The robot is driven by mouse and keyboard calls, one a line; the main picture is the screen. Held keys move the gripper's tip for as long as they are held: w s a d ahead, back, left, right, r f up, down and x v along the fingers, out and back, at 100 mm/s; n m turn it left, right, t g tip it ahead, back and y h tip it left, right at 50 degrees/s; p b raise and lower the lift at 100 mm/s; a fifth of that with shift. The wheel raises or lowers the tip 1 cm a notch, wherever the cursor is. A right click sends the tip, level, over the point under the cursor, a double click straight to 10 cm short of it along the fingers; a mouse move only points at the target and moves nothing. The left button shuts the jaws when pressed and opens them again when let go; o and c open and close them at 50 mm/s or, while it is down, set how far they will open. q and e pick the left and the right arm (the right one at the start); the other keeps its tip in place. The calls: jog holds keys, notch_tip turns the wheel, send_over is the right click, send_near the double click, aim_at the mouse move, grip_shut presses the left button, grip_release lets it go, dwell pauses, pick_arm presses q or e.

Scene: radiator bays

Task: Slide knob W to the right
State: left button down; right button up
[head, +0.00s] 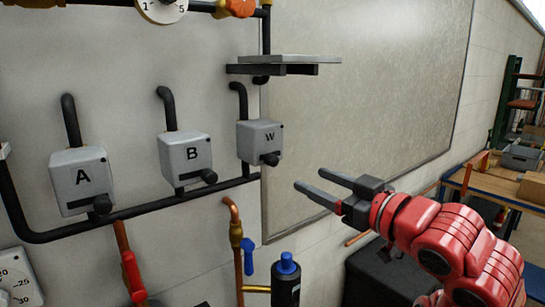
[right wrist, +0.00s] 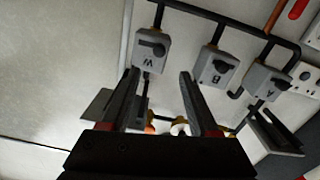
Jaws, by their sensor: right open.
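The grey box marked W (head: 258,136) is fixed to the wall in the head view. Its black knob W (head: 270,159) sits at the lower front, toward the right side of its slot. My right gripper (head: 311,180) is open and empty, to the right of and a little below the knob, with a gap between them. In the right wrist view box W (right wrist: 149,58) appears upside down, with its knob (right wrist: 158,48) beyond the open fingertips (right wrist: 159,73). My left gripper is in neither view.
Similar boxes A (head: 80,178) and B (head: 186,152) stand left of W. A black pipe (head: 142,208) runs under them. A metal shelf (head: 290,60) juts out above W. A blue-topped cylinder (head: 287,285) stands below. The wall panel (head: 370,90) to the right is bare.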

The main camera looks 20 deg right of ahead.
aim_at(275, 162)
jog(key=p+x, duration=0.4)
jog(key=x, duration=0.9)
jog(key=shift+w+a, duration=0.1)
jog(key=shift+w, duration=0.15)
grip_shut()
dwell(0.8)
